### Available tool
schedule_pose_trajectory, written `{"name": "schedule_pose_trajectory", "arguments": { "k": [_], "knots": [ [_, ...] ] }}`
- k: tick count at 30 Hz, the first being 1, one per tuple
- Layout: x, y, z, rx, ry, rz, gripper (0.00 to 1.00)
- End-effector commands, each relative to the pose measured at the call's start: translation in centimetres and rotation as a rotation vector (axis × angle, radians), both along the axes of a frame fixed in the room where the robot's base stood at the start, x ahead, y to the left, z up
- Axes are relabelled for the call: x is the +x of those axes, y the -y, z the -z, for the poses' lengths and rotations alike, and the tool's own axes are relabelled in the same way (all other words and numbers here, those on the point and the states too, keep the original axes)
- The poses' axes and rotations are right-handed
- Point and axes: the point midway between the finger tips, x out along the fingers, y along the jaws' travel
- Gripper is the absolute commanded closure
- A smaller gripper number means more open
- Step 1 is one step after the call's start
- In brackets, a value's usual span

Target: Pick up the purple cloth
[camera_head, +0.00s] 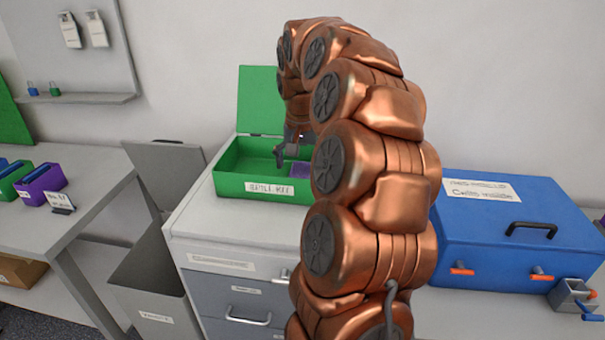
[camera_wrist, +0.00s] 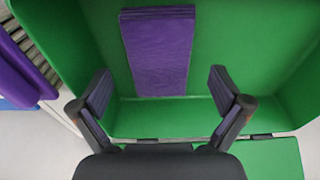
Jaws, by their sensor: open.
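The purple cloth (camera_wrist: 158,55) lies flat and folded as a rectangle on the floor of the green box in the wrist view. In the head view a small part of the cloth (camera_head: 301,170) shows beside my arm. The green box (camera_head: 262,187) stands on the grey cabinet with its lid raised at the back. My gripper (camera_wrist: 160,88) is open, its two fingers spread to either side of the cloth's near end, with nothing between them. In the head view my gripper (camera_head: 293,152) hangs over the box. My arm hides the box's right side.
The box's front wall carries a label. A blue case (camera_head: 520,225) with a black handle stands at the right. A grey bin (camera_head: 150,280) stands left of the cabinet. Purple bin (camera_head: 42,184) and other bins sit on the left table.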

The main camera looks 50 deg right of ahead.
Motion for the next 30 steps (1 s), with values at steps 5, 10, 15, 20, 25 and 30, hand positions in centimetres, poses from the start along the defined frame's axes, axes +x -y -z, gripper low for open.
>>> {"name": "schedule_pose_trajectory", "arguments": {
  "k": [5,10,15,20,25,30],
  "knots": [
    [0.0,0.2,1.5,0.000,-0.002,0.001,0.00],
    [0.1,0.2,1.8,-0.001,0.000,0.001,0.00],
    [0.1,0.2,1.7,-0.002,0.001,0.001,0.09],
    [0.1,0.2,1.7,-0.002,0.001,0.001,0.26],
    [0.1,0.2,1.7,-0.002,0.001,0.001,0.44],
    [0.1,0.2,1.7,-0.002,0.001,0.001,0.60]
  ]
}}
